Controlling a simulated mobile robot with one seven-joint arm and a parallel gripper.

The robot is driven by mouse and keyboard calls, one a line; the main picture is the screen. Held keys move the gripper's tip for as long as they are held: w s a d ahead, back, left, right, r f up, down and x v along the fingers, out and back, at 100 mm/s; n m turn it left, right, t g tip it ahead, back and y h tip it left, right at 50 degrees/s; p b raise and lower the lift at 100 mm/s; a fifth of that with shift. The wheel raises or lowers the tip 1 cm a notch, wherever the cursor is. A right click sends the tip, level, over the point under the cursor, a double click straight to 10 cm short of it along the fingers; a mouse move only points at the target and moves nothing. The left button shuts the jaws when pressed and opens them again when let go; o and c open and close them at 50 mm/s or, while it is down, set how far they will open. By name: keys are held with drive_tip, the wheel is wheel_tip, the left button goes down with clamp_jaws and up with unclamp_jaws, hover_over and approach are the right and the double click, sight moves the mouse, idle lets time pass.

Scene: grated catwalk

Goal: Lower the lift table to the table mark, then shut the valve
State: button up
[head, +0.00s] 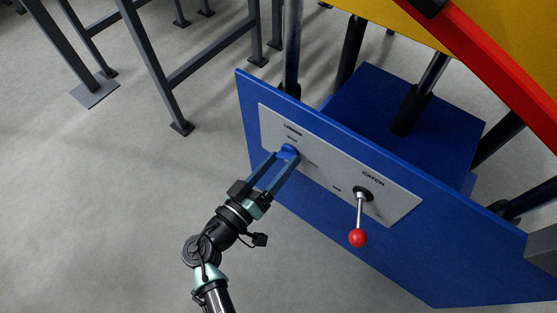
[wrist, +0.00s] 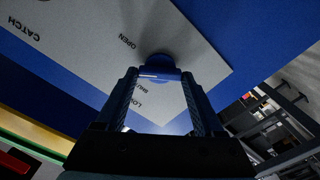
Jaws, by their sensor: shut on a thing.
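My gripper (head: 284,160) is shut on a blue valve knob (head: 289,150) on a grey panel (head: 405,208). The knob sits below a label that seems to read LOWER. In the wrist view the knob (wrist: 158,63) lies between the fingertips of my gripper (wrist: 160,76); a pale line shows on it. The word OPEN is printed near it. The lift table shows in part, as a yellow surface (head: 400,22) with a red beam (head: 500,72) at the upper right. I cannot make out the table mark.
A lever with a red ball (head: 357,238), labelled CATCH, sticks out of the panel to the right of my gripper. The panel is on a blue board (head: 440,270). Dark posts stand behind it. Grey metal frames (head: 160,75) stand at the upper left. The floor at left is clear.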

drive_tip(key=n+p, duration=0.2)
drive_tip(key=n, duration=0.3)
drive_tip(key=shift+n, duration=0.3)
drive_tip(key=n+p, duration=0.2)
drive_tip(key=n, duration=0.3)
drive_tip(key=shift+f, duration=0.1)
idle(0.3)
drive_tip(key=o, duration=1.4)
